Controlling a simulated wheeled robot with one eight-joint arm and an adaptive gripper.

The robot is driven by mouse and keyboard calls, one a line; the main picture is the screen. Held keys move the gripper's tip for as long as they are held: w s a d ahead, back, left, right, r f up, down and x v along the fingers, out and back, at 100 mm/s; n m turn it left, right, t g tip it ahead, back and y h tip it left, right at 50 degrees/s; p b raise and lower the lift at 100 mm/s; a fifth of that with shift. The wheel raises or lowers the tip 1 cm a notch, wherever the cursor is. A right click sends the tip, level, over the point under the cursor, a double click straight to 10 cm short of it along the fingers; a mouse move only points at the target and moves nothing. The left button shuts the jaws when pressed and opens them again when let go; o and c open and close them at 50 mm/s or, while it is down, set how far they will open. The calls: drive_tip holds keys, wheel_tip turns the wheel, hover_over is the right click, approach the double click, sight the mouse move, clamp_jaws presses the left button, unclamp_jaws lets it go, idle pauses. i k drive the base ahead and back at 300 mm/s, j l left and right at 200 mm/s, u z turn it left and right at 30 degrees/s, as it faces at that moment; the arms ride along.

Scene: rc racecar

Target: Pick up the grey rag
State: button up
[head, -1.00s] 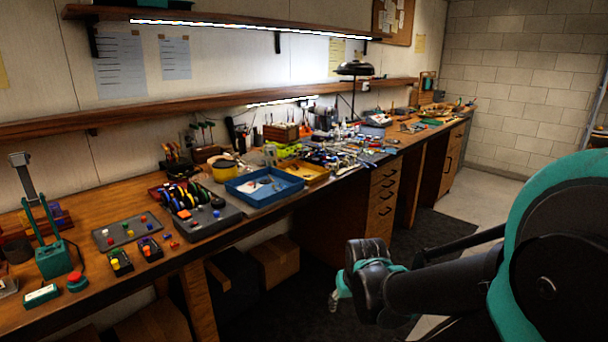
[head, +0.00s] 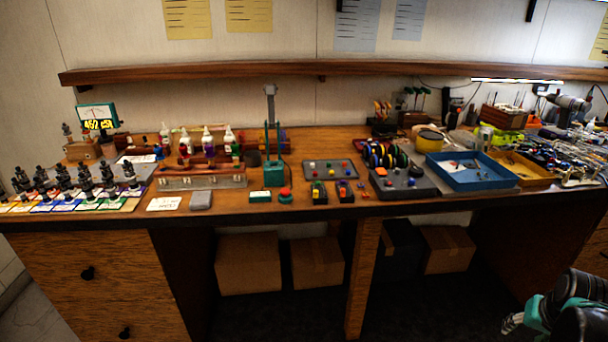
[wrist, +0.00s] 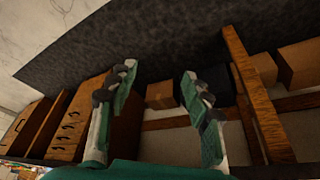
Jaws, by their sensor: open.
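A small flat grey piece (head: 201,200), which looks like the folded grey rag, lies near the front edge of the workbench (head: 330,207). It sits just right of a white card (head: 164,203) and left of the green press (head: 273,172). My gripper (head: 512,323) is low at the right edge of the head view, in front of the bench and far right of the rag. In the wrist view my gripper (wrist: 158,75) is open, with its teal fingers apart and nothing between them. The rag does not show in the wrist view.
Several dark fixtures on coloured mats (head: 75,192) stand at the bench's left end. A blue tray (head: 471,171) and a yellow tray (head: 520,168) stand to the right. Cardboard boxes (head: 248,264) lie under the bench. A shelf (head: 330,73) runs above.

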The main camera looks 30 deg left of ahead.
sight(200, 200)
drive_tip(key=u, duration=2.2)
